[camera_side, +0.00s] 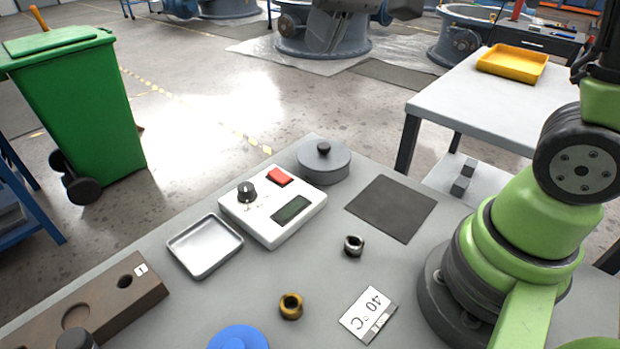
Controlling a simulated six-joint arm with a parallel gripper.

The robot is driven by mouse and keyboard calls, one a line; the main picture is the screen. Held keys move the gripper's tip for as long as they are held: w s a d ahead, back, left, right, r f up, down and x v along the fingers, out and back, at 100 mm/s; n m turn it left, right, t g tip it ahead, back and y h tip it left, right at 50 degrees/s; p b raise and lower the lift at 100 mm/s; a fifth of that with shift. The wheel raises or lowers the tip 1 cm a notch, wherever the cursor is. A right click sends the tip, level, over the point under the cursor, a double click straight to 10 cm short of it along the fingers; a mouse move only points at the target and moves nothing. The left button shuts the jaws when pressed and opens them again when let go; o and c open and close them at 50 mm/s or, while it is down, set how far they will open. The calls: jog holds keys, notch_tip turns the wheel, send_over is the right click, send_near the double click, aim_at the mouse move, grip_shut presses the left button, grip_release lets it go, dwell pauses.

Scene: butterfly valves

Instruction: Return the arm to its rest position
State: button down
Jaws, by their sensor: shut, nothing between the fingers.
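My green arm (535,215) stands at the right of the grey workbench (390,265), on a dark round base. My gripper is not visible in this view. No part of the arm that shows is touching the loose items on the bench.
A yellow tray (512,63) sits on a side table.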

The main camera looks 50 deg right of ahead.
jog(key=s+r+m+t, duration=0.1)
jog(key=s+t, duration=0.2)
jog(key=s, duration=1.2)
jog(key=shift+a+m+y, duration=0.3)
jog(key=shift+m+y, duration=0.1)
jog(key=shift+r, duration=0.1)
jog(key=w+f+n+g+h, duration=0.1)
jog(key=w+n+g, duration=0.15)
jog(key=w, duration=1.25)
jog(key=w+d+f+n+g+h, duration=0.1)
jog(key=w+f+g, duration=0.2)
jog(key=w+f, duration=0.7)
notch_tip(320, 180, down, 2)
jog(key=shift+w+f, duration=0.15)
jog(key=shift+w, duration=0.1)
